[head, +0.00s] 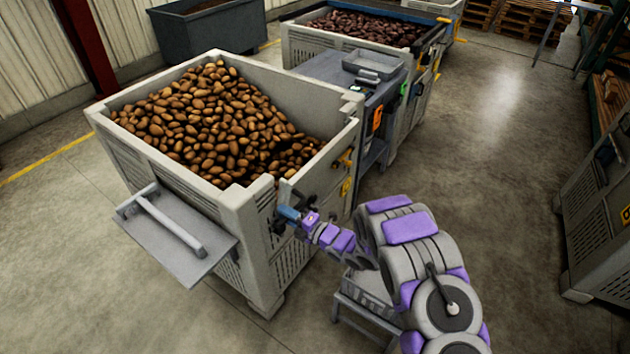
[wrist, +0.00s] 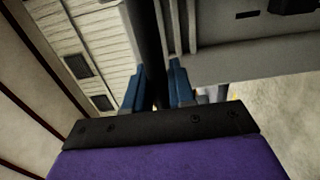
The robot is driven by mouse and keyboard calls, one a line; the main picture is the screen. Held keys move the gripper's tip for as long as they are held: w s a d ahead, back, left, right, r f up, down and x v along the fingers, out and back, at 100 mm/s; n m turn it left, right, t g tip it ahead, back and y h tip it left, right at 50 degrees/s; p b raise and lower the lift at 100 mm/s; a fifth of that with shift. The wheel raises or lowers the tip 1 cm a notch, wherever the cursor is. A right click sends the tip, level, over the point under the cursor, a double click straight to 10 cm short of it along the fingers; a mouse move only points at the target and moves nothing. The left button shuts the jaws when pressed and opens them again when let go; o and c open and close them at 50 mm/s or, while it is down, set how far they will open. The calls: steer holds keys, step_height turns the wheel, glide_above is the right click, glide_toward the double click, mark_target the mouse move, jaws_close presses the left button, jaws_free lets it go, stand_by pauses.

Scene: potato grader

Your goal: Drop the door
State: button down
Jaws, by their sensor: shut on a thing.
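A large grey crate (head: 235,215) heaped with brown potatoes (head: 215,120) stands at centre left in the head view. A flat grey panel (head: 180,250) with a bar handle (head: 165,220) sticks out from its near left side; I cannot tell whether this is the door. My gripper (head: 283,216) is at the crate's near right corner, low beside the wall. In the wrist view its blue fingers (wrist: 157,88) are shut on a dark upright bar (wrist: 150,35). The bar's ends are hidden, and I cannot tell what it belongs to.
Orange and yellow latches (head: 346,160) are on the crate's right side. A grey cabinet with a tray (head: 372,68) stands behind, next to another full crate (head: 310,42). A low grey stand (head: 365,300) is under my arm. The floor to the right is clear up to a grey bin (head: 595,225).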

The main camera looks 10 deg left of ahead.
steer(key=s+d+f+b, duration=0.1)
steer(key=s+d+f, duration=0.2)
steer(key=d, duration=0.4)
steer(key=shift+d+f, duration=0.35)
steer(key=shift+f, duration=0.05)
stand_by(0.5)
